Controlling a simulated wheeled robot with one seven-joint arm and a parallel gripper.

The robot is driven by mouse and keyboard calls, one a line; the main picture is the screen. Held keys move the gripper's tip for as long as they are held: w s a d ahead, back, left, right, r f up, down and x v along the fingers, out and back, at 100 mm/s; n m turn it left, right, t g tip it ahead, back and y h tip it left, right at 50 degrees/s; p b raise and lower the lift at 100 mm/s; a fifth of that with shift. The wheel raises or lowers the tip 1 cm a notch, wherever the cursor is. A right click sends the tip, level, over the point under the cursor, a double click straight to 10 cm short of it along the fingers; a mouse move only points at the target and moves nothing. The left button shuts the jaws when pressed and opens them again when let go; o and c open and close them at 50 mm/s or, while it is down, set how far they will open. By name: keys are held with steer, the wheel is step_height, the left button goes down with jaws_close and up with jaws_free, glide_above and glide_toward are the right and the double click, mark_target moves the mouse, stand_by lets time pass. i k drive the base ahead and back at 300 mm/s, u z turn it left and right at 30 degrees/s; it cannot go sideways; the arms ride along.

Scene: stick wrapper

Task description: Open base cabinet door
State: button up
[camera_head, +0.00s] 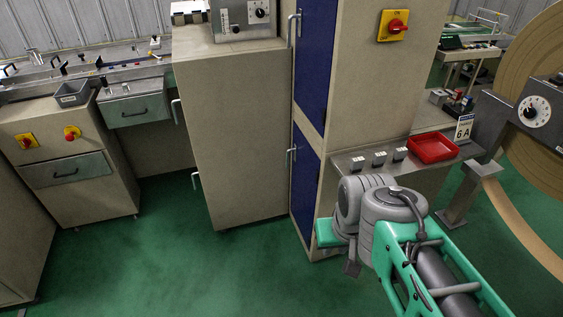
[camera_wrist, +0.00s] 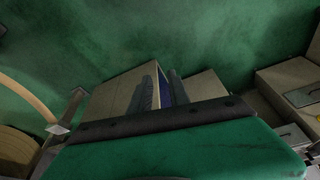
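A tall beige cabinet has blue doors on its left face. The lower blue door (camera_head: 304,185) is shut, with a grey vertical handle (camera_head: 291,162) at its left edge. An upper blue door (camera_head: 312,65) above it is also shut. A beige cabinet (camera_head: 235,130) stands to the left, with handles at its left edge; which cabinet is the base cabinet is unclear. My gripper (camera_wrist: 161,82) shows two dark ridged fingers apart in the wrist view, nothing between them. In the head view, it is mostly hidden by my arm, right of the lower blue door and apart from the handle.
A red tray (camera_head: 433,148) sits on a ledge with switches on the tall cabinet's right. A large brown roll (camera_head: 535,95) stands at the far right. Drawer units (camera_head: 65,165) stand at the left. Green floor (camera_head: 190,265) is clear before the cabinets.

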mark_target(305, 163)
steer(key=u, duration=0.8)
steer(key=i, duration=0.85)
steer(key=u, duration=0.65)
